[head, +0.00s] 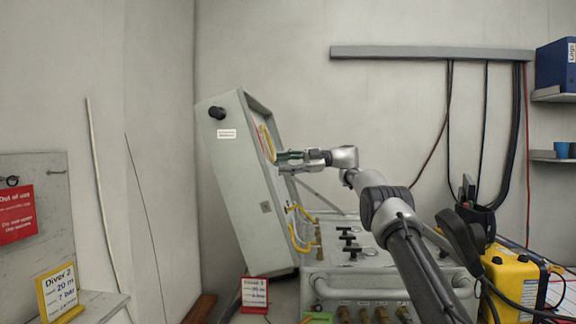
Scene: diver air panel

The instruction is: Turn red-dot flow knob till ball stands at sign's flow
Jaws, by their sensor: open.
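My gripper (281,157) is at the open right side of a tilted grey panel box (239,180). It looks open, and nothing shows between its fingers. The box's front, which my gripper faces, is seen edge-on, so the red-dot flow knob and the ball cannot be made out. A yellow-framed sign (60,289) at the lower left reads "Diver 2", "20 m" and a further line too small to read surely. A red-framed sign (255,292) below the box also carries a depth line. Its small text is blurred.
Yellow hoses (300,238) hang beside the box's lower front. A grey console (350,267) with black knobs stands below my arm. A red "Out of use" sign (15,213) hangs at left. A yellow case (518,280) and black cables (449,120) are at right.

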